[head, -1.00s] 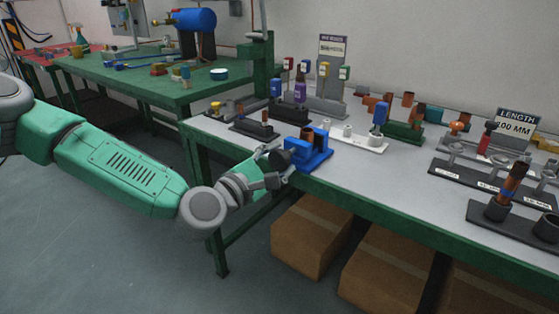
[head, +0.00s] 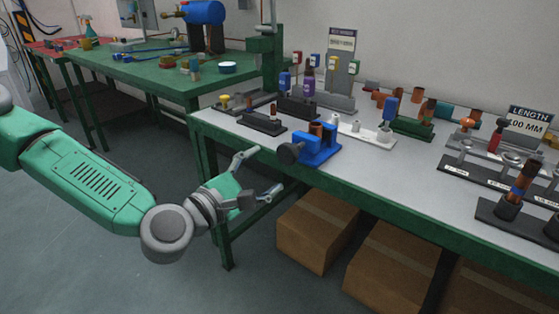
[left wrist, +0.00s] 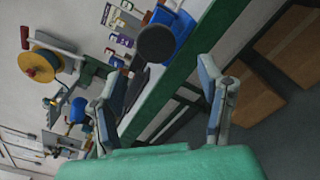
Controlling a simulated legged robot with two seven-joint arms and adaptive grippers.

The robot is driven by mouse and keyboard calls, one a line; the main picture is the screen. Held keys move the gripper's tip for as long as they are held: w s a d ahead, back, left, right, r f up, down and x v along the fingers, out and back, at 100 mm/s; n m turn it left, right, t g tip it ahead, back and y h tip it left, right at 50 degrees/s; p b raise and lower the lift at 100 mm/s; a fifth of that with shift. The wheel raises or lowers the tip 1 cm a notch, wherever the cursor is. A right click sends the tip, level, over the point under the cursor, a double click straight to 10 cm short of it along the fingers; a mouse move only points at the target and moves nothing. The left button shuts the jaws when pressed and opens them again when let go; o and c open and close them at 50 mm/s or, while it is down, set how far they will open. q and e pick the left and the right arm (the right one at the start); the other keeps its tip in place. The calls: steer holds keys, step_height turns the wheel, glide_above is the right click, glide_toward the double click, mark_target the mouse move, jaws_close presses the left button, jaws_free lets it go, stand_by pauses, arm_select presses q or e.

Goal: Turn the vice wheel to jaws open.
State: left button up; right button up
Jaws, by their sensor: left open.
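The blue vice (head: 320,148) sits at the near left part of the grey bench top, with a copper-coloured piece standing upright at it. Its dark round wheel (head: 289,153) faces left, toward my left arm. My left gripper (head: 266,172) is open and empty, in front of the bench edge, below and to the left of the wheel and apart from it. In the left wrist view the wheel (left wrist: 156,43) shows as a dark disc beyond the spread fingers, with part of the blue vice (left wrist: 178,27) behind it. My right gripper is out of both views.
The green bench edge (head: 375,202) runs close to my left gripper. A dark stand (head: 262,124) is left of the vice and a white stand (head: 365,133) behind it. Cardboard boxes (head: 315,232) are under the bench. A second green bench (head: 150,75) stands at the back left.

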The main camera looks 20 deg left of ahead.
arm_select(q)
steer(key=shift+v, duration=2.35)
steer(key=shift+f, duration=0.1)
steer(key=s+d+f+m+g+p, duration=0.25)
steer(key=s+f+m+g, duration=0.35)
steer(key=f, duration=0.3)
steer(key=s+d+f+m+g+p, duration=0.25)
steer(key=s+f+m+g, duration=0.35)
steer(key=f, duration=0.3)
steer(key=s+a+f+m+g+y+p, duration=0.2)
steer(key=s+a+f+m+g+y, duration=0.2)
steer(key=s+a+m, duration=0.7)
step_height(320, 180, down, 2)
steer(key=shift+s+a+f+y, duration=0.25)
steer(key=shift+s+a+y, duration=0.1)
steer(key=shift+s+y, duration=0.7)
